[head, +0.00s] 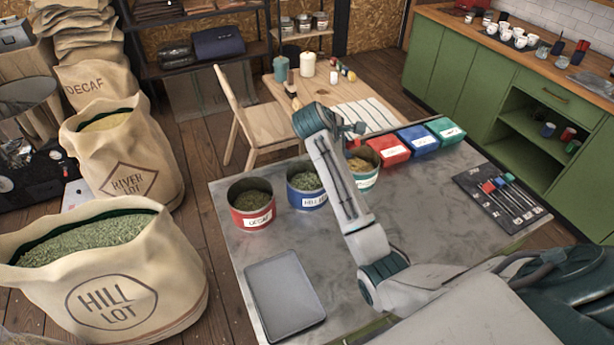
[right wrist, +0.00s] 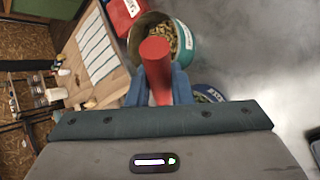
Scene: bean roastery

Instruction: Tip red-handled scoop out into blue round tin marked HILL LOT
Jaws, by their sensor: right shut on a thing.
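The blue round tin (head: 308,200), its label partly covered by my arm and beginning HILL, stands upright on the grey table with green beans inside. Its rim edge shows in the right wrist view (right wrist: 207,92). My right gripper (head: 352,131) is above the table's far side, near the teal tin. In the right wrist view it (right wrist: 158,88) is shut on the red handle (right wrist: 156,66) of the scoop. The scoop's bowl is hidden, so I cannot tell what it holds or how it tilts. My left gripper is not in view.
A red tin (head: 252,219) stands left of the blue one, a teal tin (head: 370,182) right of it. Red, blue and teal packs (head: 418,140) line the far edge. A grey tray (head: 285,295) lies in front; a dark mat (head: 478,186) with several tools lies right.

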